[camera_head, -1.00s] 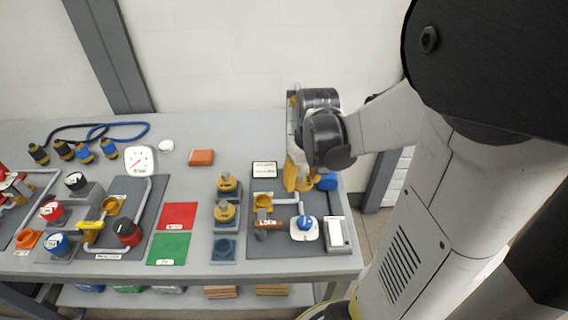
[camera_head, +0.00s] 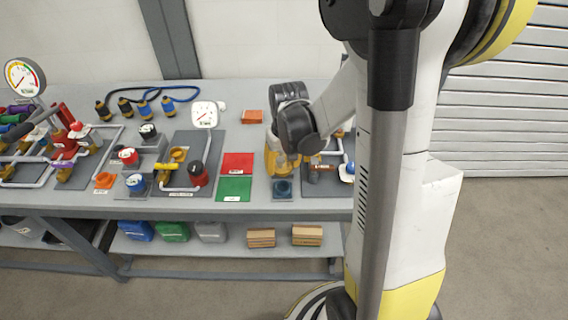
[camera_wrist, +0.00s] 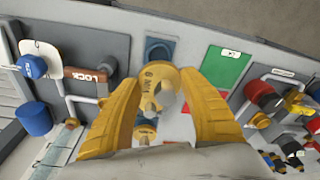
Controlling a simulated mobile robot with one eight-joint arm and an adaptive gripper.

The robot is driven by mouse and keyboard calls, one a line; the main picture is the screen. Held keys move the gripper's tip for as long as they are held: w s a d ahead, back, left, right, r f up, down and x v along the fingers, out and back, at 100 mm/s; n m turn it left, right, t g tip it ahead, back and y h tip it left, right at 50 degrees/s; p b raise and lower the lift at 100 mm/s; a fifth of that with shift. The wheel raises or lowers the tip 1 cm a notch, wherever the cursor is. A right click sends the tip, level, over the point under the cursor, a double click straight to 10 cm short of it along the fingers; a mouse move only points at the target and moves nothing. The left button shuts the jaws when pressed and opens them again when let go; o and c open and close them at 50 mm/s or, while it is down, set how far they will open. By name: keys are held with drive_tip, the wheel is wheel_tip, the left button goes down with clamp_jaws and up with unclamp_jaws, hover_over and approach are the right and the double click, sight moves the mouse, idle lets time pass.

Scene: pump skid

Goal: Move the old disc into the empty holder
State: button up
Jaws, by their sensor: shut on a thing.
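A yellow disc (camera_wrist: 158,88) with dark lettering sits between my two yellow fingers in the wrist view. My gripper (camera_wrist: 162,84) is shut on it; the lettering is too small to read surely. The empty blue-grey holder (camera_wrist: 158,48) lies just beyond the disc, partly covered by it. In the head view the empty holder (camera_head: 282,189) shows in front of my gripper (camera_head: 282,162), which hides the disc there. A second yellow disc (camera_wrist: 146,132) sits nearer the wrist camera, partly hidden. I cannot tell how high the held disc is.
Red (camera_head: 237,163) and green (camera_head: 234,188) mats lie left of the holder. The bench's front edge is just past the holder.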

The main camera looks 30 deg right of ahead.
drive_tip(key=b, duration=0.3)
hover_over(282, 188)
drive_tip(key=shift+s+a+f, duration=0.1)
drive_tip(key=shift+s+f, duration=0.1)
drive_tip(key=shift+f, duration=1)
drive_tip(key=shift+s+f, duration=0.15)
drive_tip(key=shift+f, duration=1.05)
drive_tip(key=shift+f+b, duration=1.75)
drive_tip(key=shift+b, duration=0.2)
drive_tip(key=o, duration=1.3)
drive_tip(key=shift+r, duration=0.1)
drive_tip(key=r, duration=0.4)
drive_tip(key=s+r, duration=0.1)
drive_tip(key=r, duration=0.6)
drive_tip(key=shift+s+a+r, duration=0.15)
drive_tip(key=shift+s+r, duration=0.2)
drive_tip(key=shift+r, duration=0.05)
